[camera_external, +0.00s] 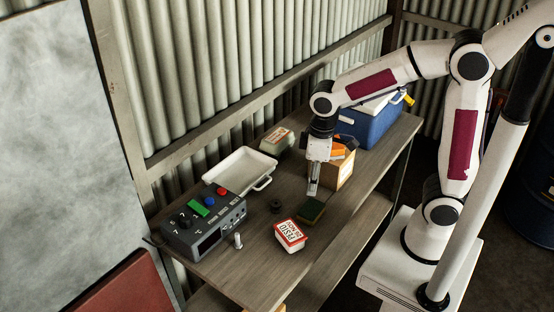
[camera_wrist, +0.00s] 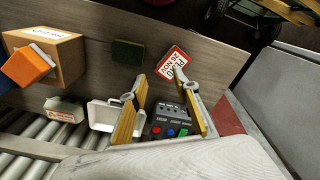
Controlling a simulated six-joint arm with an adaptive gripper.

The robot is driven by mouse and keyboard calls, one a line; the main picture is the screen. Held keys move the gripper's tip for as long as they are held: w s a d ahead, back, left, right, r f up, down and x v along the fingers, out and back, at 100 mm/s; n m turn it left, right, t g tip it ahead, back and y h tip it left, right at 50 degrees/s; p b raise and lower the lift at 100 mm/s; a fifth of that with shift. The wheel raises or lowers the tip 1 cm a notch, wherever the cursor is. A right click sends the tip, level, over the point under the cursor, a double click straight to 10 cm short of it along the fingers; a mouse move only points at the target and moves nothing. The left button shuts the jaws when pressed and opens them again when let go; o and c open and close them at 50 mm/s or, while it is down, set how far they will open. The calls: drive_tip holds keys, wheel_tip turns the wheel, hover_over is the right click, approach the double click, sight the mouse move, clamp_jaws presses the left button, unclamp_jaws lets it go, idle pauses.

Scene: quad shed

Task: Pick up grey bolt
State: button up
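The grey bolt (camera_external: 238,240) stands on the bench in the external view, just in front of the control box (camera_external: 205,225) and left of the white tub with a red-edged label (camera_external: 290,235). My gripper (camera_external: 312,190) points down above the bench, well to the right of the bolt and beside the green sponge (camera_external: 312,210). In the wrist view my gripper (camera_wrist: 161,80) has its two yellow-sided fingers spread, with nothing held between them. Small grey shapes by the fingertips there cannot be clearly told apart from the bolt.
A dark nut (camera_external: 276,205) lies between the sponge and the white tray (camera_external: 262,185). The corrugated wall borders the bench.

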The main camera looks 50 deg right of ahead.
sight(237, 233)
drive_tip(key=w+a+f+n, duration=0.4)
drive_tip(key=w+a, duration=0.1)
drive_tip(key=w+a+f+n, duration=0.4)
drive_tip(key=w+a+n, duration=0.1)
drive_tip(key=w+a+f+n, duration=0.4)
drive_tip(key=w+a, duration=0.1)
drive_tip(key=a, duration=0.1)
drive_tip(key=shift+w+f+n+g, duration=0.1)
drive_tip(key=shift+f+n+g, duration=0.2)
drive_tip(key=shift+f+g, duration=0.1)
drive_tip(key=shift+n, duration=0.9)
drive_tip(key=shift+f, duration=1.25)
drive_tip(key=shift+f, duration=0.15)
drive_tip(key=shift+w+f, duration=0.15)
drive_tip(key=shift+f, duration=1.1)
drive_tip(key=shift+w+f, duration=0.15)
drive_tip(key=shift+f, duration=1.05)
